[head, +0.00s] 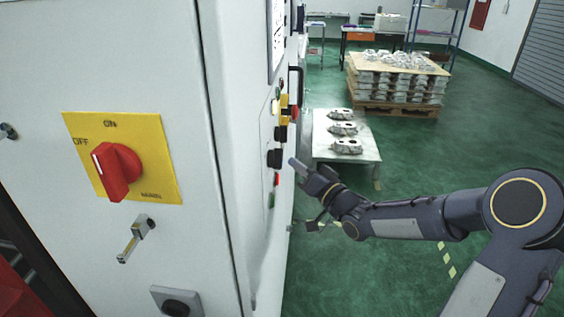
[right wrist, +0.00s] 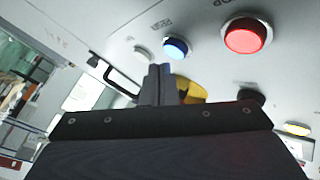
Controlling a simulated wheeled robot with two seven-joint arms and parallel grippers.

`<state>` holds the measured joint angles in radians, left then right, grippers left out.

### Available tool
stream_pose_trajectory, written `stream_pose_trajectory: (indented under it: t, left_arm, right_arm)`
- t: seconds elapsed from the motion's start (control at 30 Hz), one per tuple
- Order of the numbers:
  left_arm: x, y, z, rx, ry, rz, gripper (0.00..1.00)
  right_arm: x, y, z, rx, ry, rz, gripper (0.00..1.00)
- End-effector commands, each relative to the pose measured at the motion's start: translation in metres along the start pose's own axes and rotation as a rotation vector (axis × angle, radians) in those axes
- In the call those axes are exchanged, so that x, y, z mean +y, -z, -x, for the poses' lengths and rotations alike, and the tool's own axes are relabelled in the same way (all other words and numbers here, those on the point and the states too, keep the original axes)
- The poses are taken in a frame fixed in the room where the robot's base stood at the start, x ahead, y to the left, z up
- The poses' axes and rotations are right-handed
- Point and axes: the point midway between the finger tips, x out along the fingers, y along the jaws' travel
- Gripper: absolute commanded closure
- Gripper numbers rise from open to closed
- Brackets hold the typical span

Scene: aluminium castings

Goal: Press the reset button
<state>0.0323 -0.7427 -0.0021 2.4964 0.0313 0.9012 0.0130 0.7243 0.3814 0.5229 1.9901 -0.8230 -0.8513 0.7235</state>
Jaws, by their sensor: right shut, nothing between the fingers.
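The control panel is on the narrow side face of the white cabinet, seen steeply from the side in the head view. In the right wrist view a blue lit button (right wrist: 175,47) sits beside a label that looks like RESET. A larger red lit button (right wrist: 246,36) is right of it. My right gripper (head: 293,162) is shut and empty, pointing at the panel and apparently just off it, near a black knob (head: 274,158). In the wrist view its fingertips (right wrist: 160,68) appear just below the blue button; contact cannot be told. The blue button is not distinguishable in the head view. My left gripper is not in view.
A yellow-backed red emergency stop (head: 293,112) sticks out of the panel above the gripper. A black handle (head: 299,85) stands nearby. The cabinet front has a red main switch (head: 117,170). A table (head: 322,150) with castings and a loaded pallet (head: 385,106) stand beyond.

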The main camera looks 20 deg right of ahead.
Motion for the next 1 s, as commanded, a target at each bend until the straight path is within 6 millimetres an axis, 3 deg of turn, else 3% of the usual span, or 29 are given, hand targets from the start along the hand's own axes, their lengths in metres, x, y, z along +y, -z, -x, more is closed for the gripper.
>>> stream_pose_trajectory:
  t: [1.0]
  left_arm:
    - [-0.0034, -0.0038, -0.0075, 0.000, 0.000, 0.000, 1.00]
  right_arm:
    - [-0.0061, -0.0060, -0.0083, 0.000, 0.001, 0.000, 1.00]
